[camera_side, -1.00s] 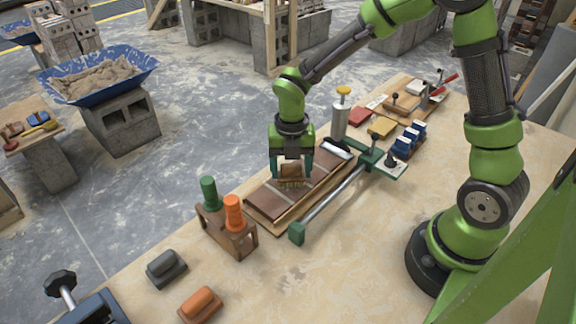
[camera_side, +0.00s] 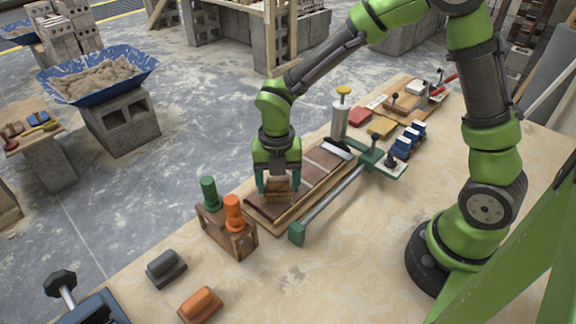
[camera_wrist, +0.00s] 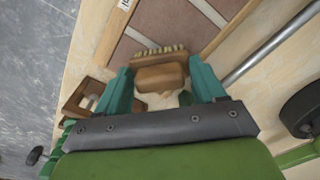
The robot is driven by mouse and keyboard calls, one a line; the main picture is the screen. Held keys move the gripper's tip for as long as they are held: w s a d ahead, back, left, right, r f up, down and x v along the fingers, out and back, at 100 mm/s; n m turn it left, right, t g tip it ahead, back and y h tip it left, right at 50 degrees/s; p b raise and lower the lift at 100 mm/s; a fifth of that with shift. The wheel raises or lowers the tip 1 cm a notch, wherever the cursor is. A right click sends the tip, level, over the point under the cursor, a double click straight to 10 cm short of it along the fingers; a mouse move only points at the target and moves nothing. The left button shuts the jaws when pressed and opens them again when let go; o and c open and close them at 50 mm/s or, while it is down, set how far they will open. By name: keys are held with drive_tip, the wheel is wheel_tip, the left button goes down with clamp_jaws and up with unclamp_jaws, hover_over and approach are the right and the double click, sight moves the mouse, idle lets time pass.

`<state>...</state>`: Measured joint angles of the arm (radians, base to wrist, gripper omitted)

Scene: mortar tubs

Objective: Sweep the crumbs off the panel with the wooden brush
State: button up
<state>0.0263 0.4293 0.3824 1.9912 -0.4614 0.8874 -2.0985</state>
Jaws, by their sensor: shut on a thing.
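My gripper (camera_side: 278,190) is shut on the wooden brush (camera_side: 279,184), over the near-left end of the panel (camera_side: 312,168). The panel is a long board with brown tiles and pale joints. In the wrist view the brush (camera_wrist: 160,77) sits between the teal fingers, its pale bristles along the edge facing the panel (camera_wrist: 170,25). The bristles are at or very close to the surface; contact is hard to tell. I cannot make out crumbs in either view.
A wooden caddy (camera_side: 228,236) with green and orange handled tools stands just left of the panel's near end. A steel bar clamp (camera_side: 335,197) runs along its right side. A grey float (camera_side: 166,268) and an orange float (camera_side: 200,304) lie nearer. Bare bench lies right.

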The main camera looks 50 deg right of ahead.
drive_tip(key=shift+a, duration=0.4)
drive_tip(key=shift+d+r, duration=0.1)
drive_tip(key=shift+r, duration=4.05)
